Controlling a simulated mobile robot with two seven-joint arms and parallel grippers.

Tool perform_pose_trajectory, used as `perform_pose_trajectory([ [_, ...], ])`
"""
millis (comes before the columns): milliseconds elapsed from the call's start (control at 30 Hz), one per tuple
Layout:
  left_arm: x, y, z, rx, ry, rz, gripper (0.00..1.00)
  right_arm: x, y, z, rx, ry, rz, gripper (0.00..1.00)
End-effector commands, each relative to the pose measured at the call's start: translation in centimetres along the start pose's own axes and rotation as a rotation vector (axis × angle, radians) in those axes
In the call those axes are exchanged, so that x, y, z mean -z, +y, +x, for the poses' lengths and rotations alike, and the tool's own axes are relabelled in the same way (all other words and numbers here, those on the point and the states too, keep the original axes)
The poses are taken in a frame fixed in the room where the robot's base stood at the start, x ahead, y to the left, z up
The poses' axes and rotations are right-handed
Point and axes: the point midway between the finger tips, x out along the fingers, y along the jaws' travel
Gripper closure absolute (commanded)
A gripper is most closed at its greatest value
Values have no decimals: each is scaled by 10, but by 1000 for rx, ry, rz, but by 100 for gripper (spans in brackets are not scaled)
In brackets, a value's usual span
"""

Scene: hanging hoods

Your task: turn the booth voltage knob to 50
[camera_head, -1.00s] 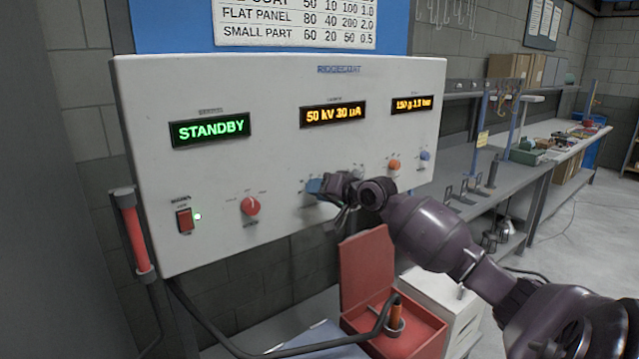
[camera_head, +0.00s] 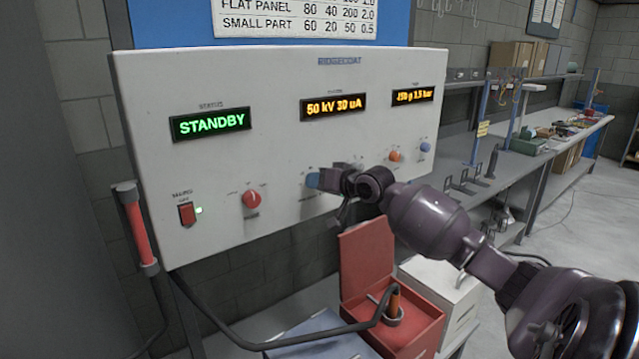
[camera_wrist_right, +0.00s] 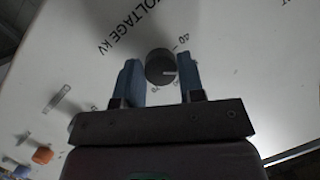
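The voltage knob (camera_wrist_right: 160,66) is dark and round with a pale pointer line, under the printed words VOLTAGE kV in the right wrist view. A 40 mark is printed just beyond it; the pointer faces the right-hand finger. My right gripper (camera_wrist_right: 160,80) has its two blue fingers apart on either side of the knob, with narrow gaps visible. In the head view the right gripper (camera_head: 315,181) is at the panel and hides the knob. The amber display (camera_head: 333,107) reads 50 kV 30 uA. My left gripper is not in view.
The pale control panel (camera_head: 270,150) carries a green STANDBY display (camera_head: 210,124), a red knob (camera_head: 251,198), a mains switch (camera_head: 187,214), an orange knob (camera_head: 394,156) and a blue knob (camera_head: 425,147). An open red box (camera_head: 366,262) stands below. A bench (camera_head: 520,165) is at right.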

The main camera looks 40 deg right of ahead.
Motion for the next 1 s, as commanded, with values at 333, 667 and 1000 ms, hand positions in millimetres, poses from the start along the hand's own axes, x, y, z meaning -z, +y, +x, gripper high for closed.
perform_pose_trajectory([
  [333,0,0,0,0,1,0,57,0,0,0,0,0,1,40],
  [667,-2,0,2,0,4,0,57,-1,1,-20,-1,-1,0,40],
  [1000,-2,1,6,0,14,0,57,-2,1,-72,-1,-2,-1,40],
])
